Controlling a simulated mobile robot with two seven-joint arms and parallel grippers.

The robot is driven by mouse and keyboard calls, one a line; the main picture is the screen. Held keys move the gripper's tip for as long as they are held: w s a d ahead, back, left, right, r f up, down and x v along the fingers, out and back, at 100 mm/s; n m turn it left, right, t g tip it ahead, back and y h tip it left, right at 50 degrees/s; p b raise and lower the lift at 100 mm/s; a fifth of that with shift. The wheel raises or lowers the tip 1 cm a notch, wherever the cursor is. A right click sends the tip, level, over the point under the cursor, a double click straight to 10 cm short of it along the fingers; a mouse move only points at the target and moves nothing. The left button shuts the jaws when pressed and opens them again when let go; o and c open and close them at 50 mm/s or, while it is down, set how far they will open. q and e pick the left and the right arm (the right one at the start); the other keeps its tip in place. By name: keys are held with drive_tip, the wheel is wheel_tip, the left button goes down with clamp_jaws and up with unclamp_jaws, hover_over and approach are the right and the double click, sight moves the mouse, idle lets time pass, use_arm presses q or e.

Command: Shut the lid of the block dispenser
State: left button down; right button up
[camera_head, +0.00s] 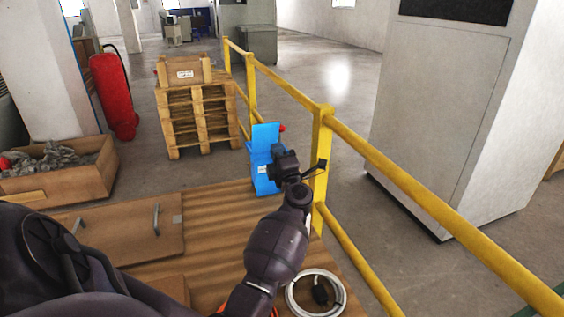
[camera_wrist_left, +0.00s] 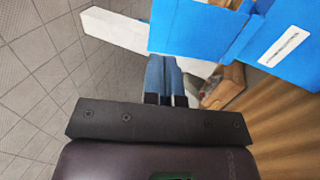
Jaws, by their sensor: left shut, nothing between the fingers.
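The block dispenser (camera_head: 262,177) is a blue box with a white label, standing at the far end of the ribbed wooden surface beside the yellow railing. My right gripper is not visible.
The yellow railing (camera_head: 322,140) runs close along the right of my left arm. A wooden board with handles (camera_head: 120,230) lies on the left, and a coiled white cable (camera_head: 315,295) lies near. Behind stand stacked pallets (camera_head: 195,115) and a red extinguisher (camera_head: 112,95).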

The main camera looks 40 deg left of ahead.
sight(268, 127)
use_arm(q)
drive_tip(key=x, duration=0.6)
drive_tip(key=shift+w+a+b, duration=0.15)
drive_tip(key=shift+a+b, duration=0.1)
drive_tip(key=shift+b, duration=0.1)
drive_tip(key=shift+w+a+r, duration=0.2)
drive_tip(key=shift+w+a, duration=0.05)
drive_tip(key=shift+a, duration=0.2)
drive_tip(key=shift+r, duration=0.1)
